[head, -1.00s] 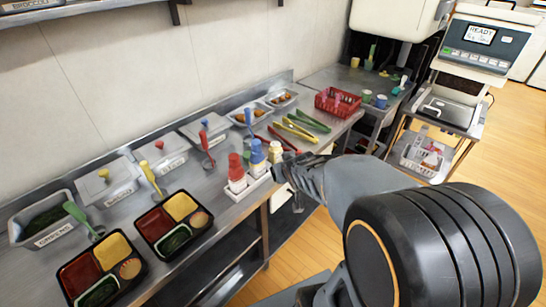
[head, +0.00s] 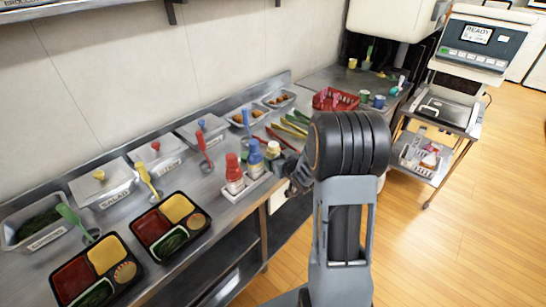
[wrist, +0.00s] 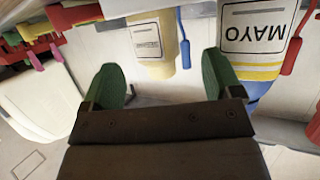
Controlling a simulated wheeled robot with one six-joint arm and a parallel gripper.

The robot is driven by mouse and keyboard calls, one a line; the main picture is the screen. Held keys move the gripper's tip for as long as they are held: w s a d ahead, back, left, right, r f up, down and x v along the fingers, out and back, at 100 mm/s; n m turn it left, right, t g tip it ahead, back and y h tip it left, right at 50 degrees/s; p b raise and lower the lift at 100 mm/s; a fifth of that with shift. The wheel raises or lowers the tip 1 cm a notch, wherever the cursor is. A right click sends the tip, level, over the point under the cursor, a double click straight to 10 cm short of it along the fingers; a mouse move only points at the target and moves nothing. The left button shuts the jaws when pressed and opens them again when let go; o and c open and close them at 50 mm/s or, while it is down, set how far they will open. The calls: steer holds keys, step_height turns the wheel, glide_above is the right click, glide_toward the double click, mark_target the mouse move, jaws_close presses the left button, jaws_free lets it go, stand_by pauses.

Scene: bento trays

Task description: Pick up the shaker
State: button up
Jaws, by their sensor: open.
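The shaker is a small cream-yellow container with a pale cap (head: 273,148), standing at the right end of a white caddy (head: 252,190) on the steel counter. In the wrist view, which looks upside down, the shaker (wrist: 182,30) with its label is beyond and between my open fingers. My gripper (head: 291,180) is just right of the caddy, close to the shaker. Its green fingertips (wrist: 162,80) are apart with nothing between them; I cannot tell the exact gap to the shaker.
A blue-topped mayo bottle (head: 256,158) stands beside the shaker, with a red bottle (head: 234,175) beyond it. Tongs (head: 290,130) and a red basket (head: 333,99) lie behind. Two bento trays (head: 145,240) (head: 65,277) sit at the front left. Open floor is at right.

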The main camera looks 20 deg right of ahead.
mark_target(276, 155)
steer(key=shift+p+x, duration=0.4)
steer(key=shift+x, duration=2.75)
steer(key=shift+d, duration=0.2)
steer(key=c, duration=1.1)
